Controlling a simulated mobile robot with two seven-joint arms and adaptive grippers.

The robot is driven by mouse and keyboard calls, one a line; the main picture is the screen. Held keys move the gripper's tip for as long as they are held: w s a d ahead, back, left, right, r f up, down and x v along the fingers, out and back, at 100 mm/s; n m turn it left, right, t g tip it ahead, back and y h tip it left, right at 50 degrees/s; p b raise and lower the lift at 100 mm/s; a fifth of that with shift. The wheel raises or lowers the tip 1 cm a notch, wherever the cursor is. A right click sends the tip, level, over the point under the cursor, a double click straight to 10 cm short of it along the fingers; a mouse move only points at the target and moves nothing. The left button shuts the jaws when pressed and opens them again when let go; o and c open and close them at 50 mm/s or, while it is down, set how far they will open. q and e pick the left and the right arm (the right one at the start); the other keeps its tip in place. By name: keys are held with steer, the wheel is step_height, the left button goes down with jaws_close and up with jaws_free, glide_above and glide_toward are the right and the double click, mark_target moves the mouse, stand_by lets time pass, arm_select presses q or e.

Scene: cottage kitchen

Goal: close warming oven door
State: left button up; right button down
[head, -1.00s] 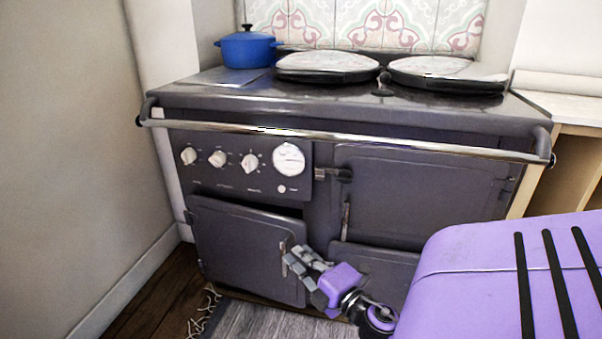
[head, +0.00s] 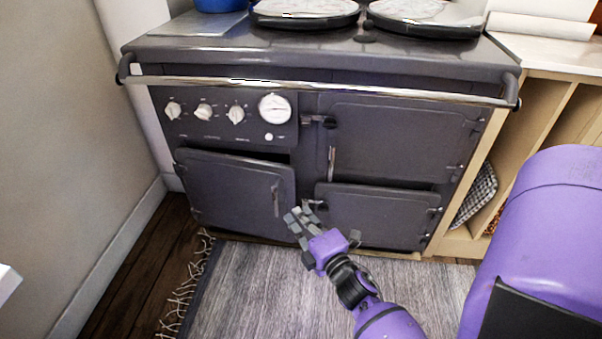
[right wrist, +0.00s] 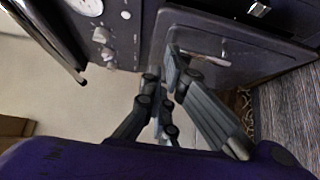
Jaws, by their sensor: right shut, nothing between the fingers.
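The cooker's lower left door (head: 235,195), the one standing ajar, is dark grey and hinged on its left. A dark gap shows along its top, and its handle (head: 276,200) is near its right edge. No label tells which door is the warming oven's. My right gripper (head: 297,220) is shut and empty, low in front of the cooker, just right of that handle. In the right wrist view the gripper's fingers (right wrist: 172,68) are close together beside a door (right wrist: 235,48) with a metal handle; I cannot tell if they touch it. My left gripper is not in view.
A lower right door (head: 378,215) and an upper right door (head: 400,140) sit beside it. A chrome rail (head: 320,90) runs across the cooker's front. A grey rug (head: 260,285) covers the floor. A wall (head: 50,130) closes off the left; wooden shelving (head: 535,125) stands right.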

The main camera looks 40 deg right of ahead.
mark_target(295, 171)
steer(key=shift+w+d+b, duration=0.35)
steer(key=shift+w+d, duration=0.5)
steer(key=shift+w, duration=0.95)
steer(key=shift+w+d+b, duration=0.4)
steer(key=shift+w+d, duration=0.4)
steer(key=shift+w, duration=1.05)
steer(key=shift+w+d+b, duration=0.35)
steer(key=shift+w+d, duration=0.5)
steer(key=shift+w, duration=0.95)
steer(key=shift+n+y, duration=0.4)
steer(key=shift+y, duration=0.2)
steer(key=w+d, duration=0.1)
steer(key=w+d+b, duration=0.1)
steer(key=d, duration=0.1)
steer(key=w+d, duration=0.1)
steer(key=shift+d+f, duration=0.1)
steer(key=shift+d, duration=0.5)
steer(key=shift+r, duration=0.25)
